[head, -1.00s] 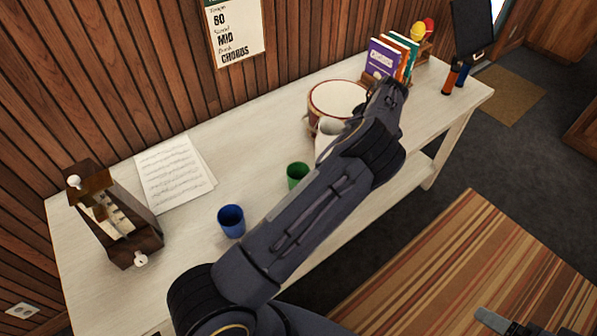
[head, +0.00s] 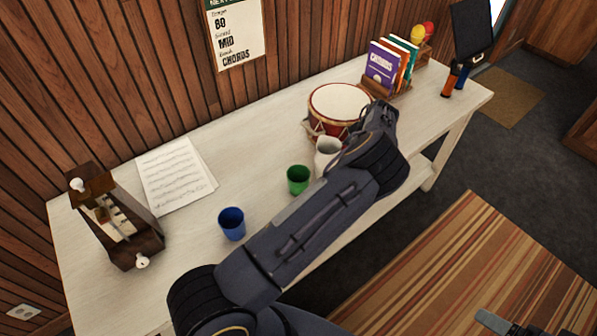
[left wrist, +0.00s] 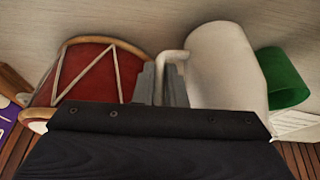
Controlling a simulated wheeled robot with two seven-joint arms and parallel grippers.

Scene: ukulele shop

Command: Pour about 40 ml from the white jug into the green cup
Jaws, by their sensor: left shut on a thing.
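The white jug (head: 327,149) is partly behind my left arm in the head view, in front of the drum and right of the green cup. It looks about upright; I cannot tell whether its base touches the table. In the left wrist view my left gripper (left wrist: 162,84) is shut on the handle of the jug (left wrist: 226,66). The green cup (head: 298,180) stands upright on the table, just left of the jug. It also shows beyond the jug in the left wrist view (left wrist: 284,80). What I take for my right gripper (head: 495,322) shows only in part at the bottom right.
A blue cup (head: 231,223) stands left of the green cup on the pale table (head: 255,150). A red drum (head: 335,105) is close behind the jug.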

